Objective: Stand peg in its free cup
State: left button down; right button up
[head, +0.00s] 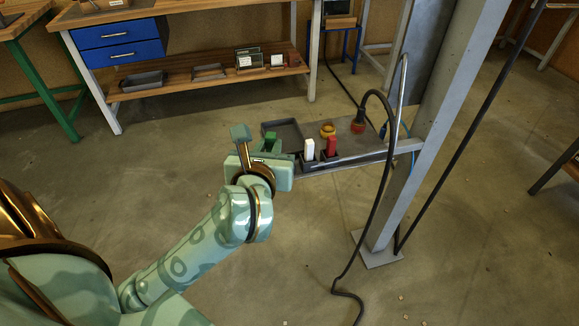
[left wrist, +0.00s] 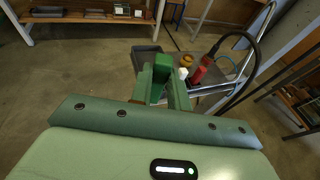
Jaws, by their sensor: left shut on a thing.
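My left gripper (head: 267,147) is shut on a green peg (head: 272,138), held upright at the left front of a small grey shelf (head: 345,140). In the left wrist view the green peg (left wrist: 161,68) shows between the two green fingers (left wrist: 160,88). A white peg (head: 309,148) and a red peg (head: 332,145) stand in dark cups (head: 318,161) along the shelf's front edge, just right of the gripper. I cannot make out an empty cup; my gripper and wrist cover the area left of the white peg. My right gripper is out of view.
A dark shallow tray (head: 283,131), a yellow round part (head: 327,130) and a red-topped part (head: 358,126) sit on the shelf. A grey post (head: 420,130) and a hanging black cable (head: 387,180) stand at the right. A workbench (head: 200,75) is behind. The front floor is mostly clear.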

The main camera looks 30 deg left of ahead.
pick_arm(q)
jog(key=w+a+f+b, duration=0.1)
jog(key=w+f, duration=0.1)
jog(key=w, duration=0.1)
jog(key=w+f+b, duration=0.2)
jog(key=w+f, duration=0.1)
jog(key=w+a+f+b, duration=0.1)
jog(key=w+f, duration=0.1)
jog(key=w, duration=0.1)
jog(key=shift+a+f+b, duration=0.25)
jog(key=shift+a+b, duration=0.05)
jog(key=shift+b, duration=0.05)
notch_tip(320, 180, down, 4)
jog(key=shift+r+b, duration=0.1)
jog(key=shift+b, duration=1.05)
jog(key=shift+w+r, duration=0.2)
jog(key=shift+s, duration=0.1)
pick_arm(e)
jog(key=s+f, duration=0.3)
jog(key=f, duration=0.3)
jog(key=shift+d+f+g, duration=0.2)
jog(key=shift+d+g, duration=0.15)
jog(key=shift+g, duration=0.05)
pick_arm(q)
jog(key=shift+f, duration=0.1)
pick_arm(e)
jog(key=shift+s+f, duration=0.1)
